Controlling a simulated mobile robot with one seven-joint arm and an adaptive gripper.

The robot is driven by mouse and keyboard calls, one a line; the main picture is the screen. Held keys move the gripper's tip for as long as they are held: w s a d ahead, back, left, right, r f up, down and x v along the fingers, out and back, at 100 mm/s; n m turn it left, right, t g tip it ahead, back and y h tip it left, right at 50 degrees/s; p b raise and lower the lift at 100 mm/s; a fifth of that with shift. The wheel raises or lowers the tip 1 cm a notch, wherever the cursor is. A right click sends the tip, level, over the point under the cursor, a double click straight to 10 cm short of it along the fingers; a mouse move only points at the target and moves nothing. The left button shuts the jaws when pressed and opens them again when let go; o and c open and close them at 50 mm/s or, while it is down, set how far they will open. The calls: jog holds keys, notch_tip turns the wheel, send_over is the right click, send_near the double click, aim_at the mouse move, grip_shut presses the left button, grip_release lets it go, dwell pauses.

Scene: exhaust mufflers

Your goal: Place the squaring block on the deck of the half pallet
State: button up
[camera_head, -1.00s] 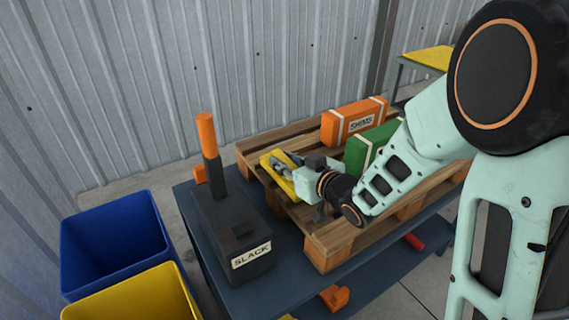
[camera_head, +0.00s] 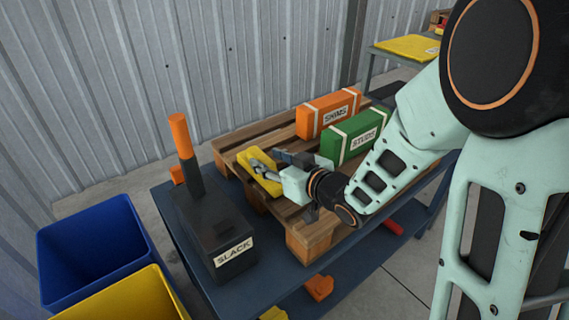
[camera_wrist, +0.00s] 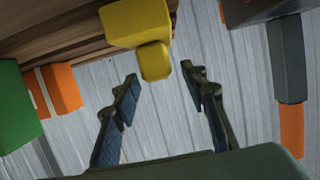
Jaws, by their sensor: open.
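The half pallet (camera_head: 240,145) is a wooden slatted pallet on a blue table. A yellow block (camera_head: 257,181), which I take for the squaring block, sits at its left end and seems to rest on the deck. It has a smaller rounded yellow part, seen in the wrist view (camera_wrist: 135,22). My gripper (camera_head: 270,163) is at the block in the head view and partly hides it.
An orange SHIMS box (camera_head: 328,113) and a green STUDS box (camera_head: 354,138) stand on the pallet behind my gripper. A dark SLACK box (camera_head: 218,240) with an orange-topped post stands left. Blue (camera_head: 85,240) and yellow (camera_head: 130,300) bins are at the lower left.

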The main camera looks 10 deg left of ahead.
jog(key=v, duration=0.5)
jog(key=shift+s+d, duration=0.15)
jog(key=shift+d, duration=0.1)
jog(key=b, duration=0.2)
jog(key=s+d+b, duration=0.1)
jog(key=b, duration=0.1)
jog(key=shift+r, duration=0.2)
jog(key=shift+s+d+r+b, duration=0.3)
jog(key=shift+d+b, duration=0.1)
jog(key=shift+b, duration=0.5)
jog(key=shift+r, duration=0.15)
